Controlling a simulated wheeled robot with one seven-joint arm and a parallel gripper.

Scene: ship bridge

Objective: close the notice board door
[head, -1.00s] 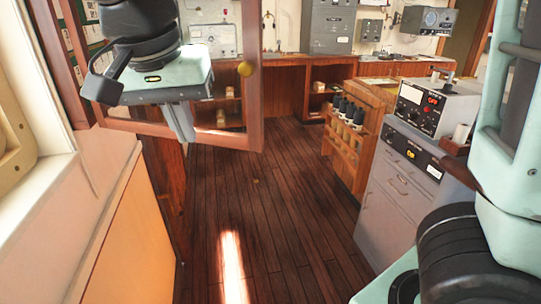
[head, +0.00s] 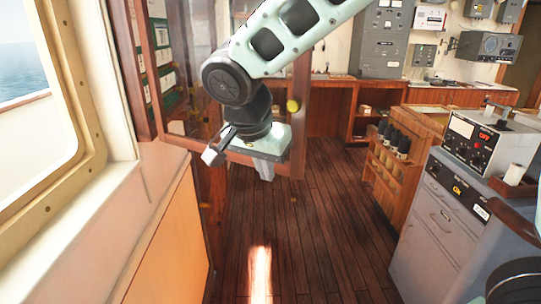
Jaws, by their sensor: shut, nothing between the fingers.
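The notice board (head: 158,68) is on the left wall, a green board with white papers in a wooden frame. Its door, a brown wooden frame (head: 299,140) with a clear pane, stands open and juts out from the wall into the room. A round yellow knob (head: 293,105) sits near the door's free edge. My gripper (head: 264,173) is shut and empty, with its fingers pointing down. It overlaps the lower part of the door in the picture, left of and below the knob. I cannot tell whether it touches the door. My arm hides part of the pane and upper frame.
A window (head: 45,90) and an orange-tan panel (head: 160,245) line the left. A wooden rack with bottles (head: 400,165) and a grey cabinet (head: 435,225) stand at the right. The plank floor (head: 310,225) between is clear.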

